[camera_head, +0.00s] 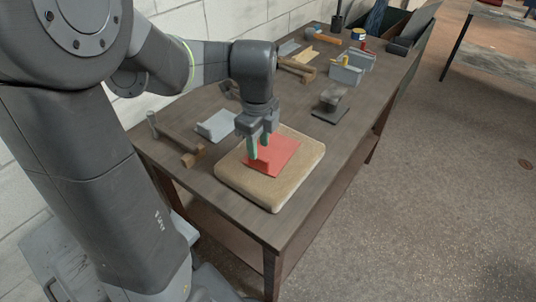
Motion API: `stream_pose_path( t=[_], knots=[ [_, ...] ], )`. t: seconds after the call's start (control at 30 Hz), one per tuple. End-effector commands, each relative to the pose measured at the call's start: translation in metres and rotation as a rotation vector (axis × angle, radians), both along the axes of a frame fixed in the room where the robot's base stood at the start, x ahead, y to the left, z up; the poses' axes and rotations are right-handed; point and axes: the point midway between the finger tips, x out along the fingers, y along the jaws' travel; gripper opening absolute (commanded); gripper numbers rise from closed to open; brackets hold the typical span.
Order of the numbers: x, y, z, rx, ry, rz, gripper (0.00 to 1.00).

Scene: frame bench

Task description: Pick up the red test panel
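The red test panel (284,153) lies on a beige padded board (270,195) near the front end of the bench. A raised red part shows at the panel's left, just by the fingertips. My gripper (259,148) points down over the panel's left part, with green-faced fingers. A small gap seems to show between the fingers, but the view is too small to tell whether they touch or grip the red part. The gripper hides some of the panel's far left side.
A hammer (175,140) and a grey tray (215,125) lie left of the board on the wooden bench (325,150). A dark stand (330,107) is to the right. Grey bins (346,74) and tools fill the far end. A block wall runs along the left.

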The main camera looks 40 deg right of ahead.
Motion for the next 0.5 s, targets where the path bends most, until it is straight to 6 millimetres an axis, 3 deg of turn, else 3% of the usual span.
stream_pose_path(
  t=[0.27,0.5],
  knots=[
    [0.002,-0.001,-0.020,0.003,0.002,0.001,0.36],
    [0.007,-0.004,-0.053,0.003,0.002,0.000,0.36]
  ],
)
